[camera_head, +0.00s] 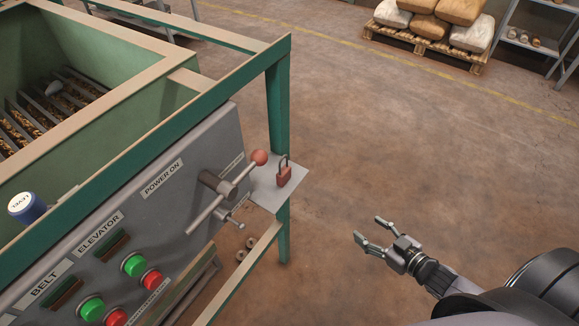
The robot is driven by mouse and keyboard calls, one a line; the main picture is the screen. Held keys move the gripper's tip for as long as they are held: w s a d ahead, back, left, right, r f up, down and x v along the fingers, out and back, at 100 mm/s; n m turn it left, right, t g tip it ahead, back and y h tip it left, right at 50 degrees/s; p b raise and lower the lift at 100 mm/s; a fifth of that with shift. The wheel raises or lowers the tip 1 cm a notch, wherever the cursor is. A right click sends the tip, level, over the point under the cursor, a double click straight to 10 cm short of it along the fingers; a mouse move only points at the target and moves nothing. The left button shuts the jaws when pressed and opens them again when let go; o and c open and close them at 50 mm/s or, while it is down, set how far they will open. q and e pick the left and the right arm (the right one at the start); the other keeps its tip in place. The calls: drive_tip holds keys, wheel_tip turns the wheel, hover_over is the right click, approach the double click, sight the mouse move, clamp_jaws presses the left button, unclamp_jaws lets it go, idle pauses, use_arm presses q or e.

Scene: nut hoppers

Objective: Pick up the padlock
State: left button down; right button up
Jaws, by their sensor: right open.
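A small red padlock (284,176) with a dark shackle stands upright on a small grey shelf (266,196) at the right end of the control panel. My right gripper (369,233) is open and empty. It is to the right of the padlock and lower in the picture, apart from it, with its fingers pointing left. My left gripper is not in view.
A lever with a red knob (260,157) sticks out just left of the padlock. The grey panel (200,150) has green and red buttons. A green frame post (279,100) rises behind the shelf. The brown floor (400,150) is clear; a pallet (425,42) with sacks stands far off.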

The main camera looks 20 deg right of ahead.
drive_tip(key=w+a+r+n+t+y, duration=0.15)
drive_tip(key=a+r+y, duration=0.4)
drive_tip(key=r, duration=0.75)
drive_tip(key=n+y, duration=0.2)
approach(287, 172)
drive_tip(key=shift+g, duration=0.25)
drive_tip(key=p+x, duration=0.1)
drive_tip(key=x, duration=0.5)
drive_tip(key=shift+r, duration=0.15)
drive_tip(key=p+x, duration=0.1)
drive_tip(key=x, duration=0.3)
drive_tip(key=shift+w, duration=0.15)
drive_tip(key=shift+w+a, duration=0.3)
drive_tip(key=shift+w, duration=0.05)
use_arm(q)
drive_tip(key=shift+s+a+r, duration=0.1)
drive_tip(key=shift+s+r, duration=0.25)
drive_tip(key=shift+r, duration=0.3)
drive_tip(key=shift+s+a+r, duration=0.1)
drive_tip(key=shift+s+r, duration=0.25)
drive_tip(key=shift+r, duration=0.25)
use_arm(e)
drive_tip(key=c, duration=1.3)
